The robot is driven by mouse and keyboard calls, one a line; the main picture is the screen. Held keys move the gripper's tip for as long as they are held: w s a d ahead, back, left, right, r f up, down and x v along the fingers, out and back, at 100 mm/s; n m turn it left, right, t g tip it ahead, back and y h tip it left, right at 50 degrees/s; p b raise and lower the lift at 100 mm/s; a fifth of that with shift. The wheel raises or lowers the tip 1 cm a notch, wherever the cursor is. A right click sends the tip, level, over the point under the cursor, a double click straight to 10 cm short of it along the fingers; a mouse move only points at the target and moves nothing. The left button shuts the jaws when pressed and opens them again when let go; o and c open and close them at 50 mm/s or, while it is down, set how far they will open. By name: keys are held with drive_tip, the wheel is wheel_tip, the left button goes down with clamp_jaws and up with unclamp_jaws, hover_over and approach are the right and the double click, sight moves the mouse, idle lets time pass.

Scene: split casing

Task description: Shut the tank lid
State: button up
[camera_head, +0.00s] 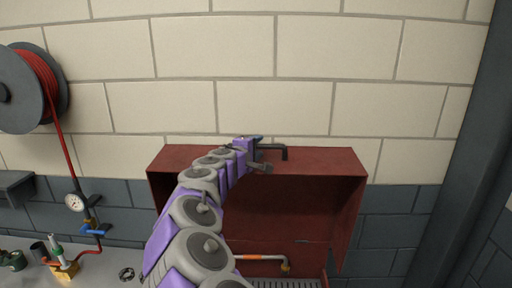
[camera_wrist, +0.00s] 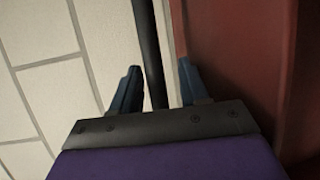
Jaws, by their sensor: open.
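The tank lid (camera_head: 320,163) is a dark red hood, raised open above the red casing in the head view. A black bar handle (camera_head: 283,150) sticks out at its top edge. My gripper (camera_head: 262,154) is at this handle. In the wrist view my gripper (camera_wrist: 160,68) is open, its two blue fingers on either side of the dark handle bar (camera_wrist: 151,50). Gaps show between the bar and both fingers. The red lid face (camera_wrist: 235,60) fills the right of that view. My arm hides the left part of the casing.
Inside the casing are an orange-and-white pipe (camera_head: 262,257) and a grate at the bottom edge. A hose reel (camera_head: 22,90), pressure gauge (camera_head: 75,203) and valve fittings (camera_head: 66,268) stand at left. A brick wall (camera_head: 420,110) is behind; a dark post (camera_head: 462,150) is at right.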

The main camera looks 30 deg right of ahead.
drive_tip(key=shift+a, duration=0.2)
drive_tip(key=shift+a, duration=0.15)
drive_tip(key=shift+c, duration=1.4)
clamp_jaws()
